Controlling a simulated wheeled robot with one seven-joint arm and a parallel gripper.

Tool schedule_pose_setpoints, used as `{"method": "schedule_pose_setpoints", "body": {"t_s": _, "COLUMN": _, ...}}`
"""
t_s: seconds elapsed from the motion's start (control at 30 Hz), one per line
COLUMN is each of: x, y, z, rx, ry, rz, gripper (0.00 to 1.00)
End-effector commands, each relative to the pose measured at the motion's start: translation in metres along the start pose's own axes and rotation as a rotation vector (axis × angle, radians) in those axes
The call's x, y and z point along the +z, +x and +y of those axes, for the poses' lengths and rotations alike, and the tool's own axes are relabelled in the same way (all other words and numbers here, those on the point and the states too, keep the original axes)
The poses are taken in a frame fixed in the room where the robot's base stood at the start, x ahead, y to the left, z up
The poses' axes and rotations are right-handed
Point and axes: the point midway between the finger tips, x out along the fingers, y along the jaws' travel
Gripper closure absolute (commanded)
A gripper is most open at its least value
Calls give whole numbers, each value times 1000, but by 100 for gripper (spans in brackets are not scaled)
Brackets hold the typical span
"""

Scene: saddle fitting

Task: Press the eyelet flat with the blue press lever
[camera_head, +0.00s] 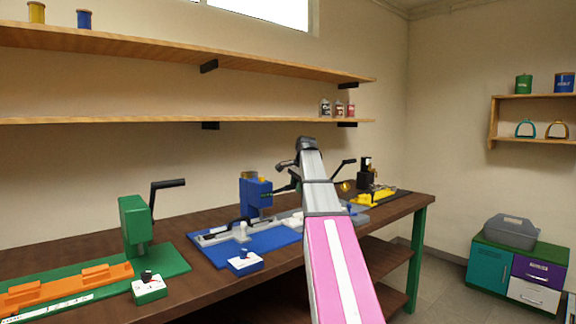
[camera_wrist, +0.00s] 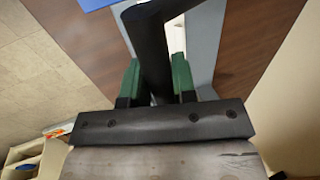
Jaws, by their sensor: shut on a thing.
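The blue press (camera_head: 256,196) stands on a blue base (camera_head: 268,240) on the bench, just left of my arm in the head view. In the wrist view, my gripper (camera_wrist: 155,66) has its two green fingers on either side of a black bar (camera_wrist: 153,38), which I take to be the blue press lever. The fingers are shut on it. I cannot make out the eyelet in either view.
A green press (camera_head: 134,222) with a black crank lever stands at the left of the bench (camera_head: 185,288). A black press (camera_head: 366,176) by a yellow fixture (camera_head: 374,195) stands at the right. A small blue box (camera_head: 244,263) sits at the bench front. Shelves (camera_head: 240,121) run above.

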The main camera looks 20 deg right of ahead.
Motion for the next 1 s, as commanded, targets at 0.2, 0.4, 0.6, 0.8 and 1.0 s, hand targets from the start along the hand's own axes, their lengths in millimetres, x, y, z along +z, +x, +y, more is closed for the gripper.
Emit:
{"method": "schedule_pose_setpoints", "body": {"t_s": 0.2, "x": 1, "y": -9, "z": -12, "rx": -7, "ry": -1, "rz": -3, "gripper": 88}}
{"method": "schedule_pose_setpoints", "body": {"t_s": 0.4, "x": 1, "y": -11, "z": -15, "rx": -8, "ry": -1, "rz": -3, "gripper": 88}}
{"method": "schedule_pose_setpoints", "body": {"t_s": 0.6, "x": 0, "y": -17, "z": -25, "rx": -9, "ry": -2, "rz": -3, "gripper": 88}}
{"method": "schedule_pose_setpoints", "body": {"t_s": 0.8, "x": 0, "y": -22, "z": -31, "rx": -9, "ry": -3, "rz": -3, "gripper": 88}}
{"method": "schedule_pose_setpoints", "body": {"t_s": 1.0, "x": 0, "y": -25, "z": -35, "rx": -9, "ry": -3, "rz": -2, "gripper": 88}}
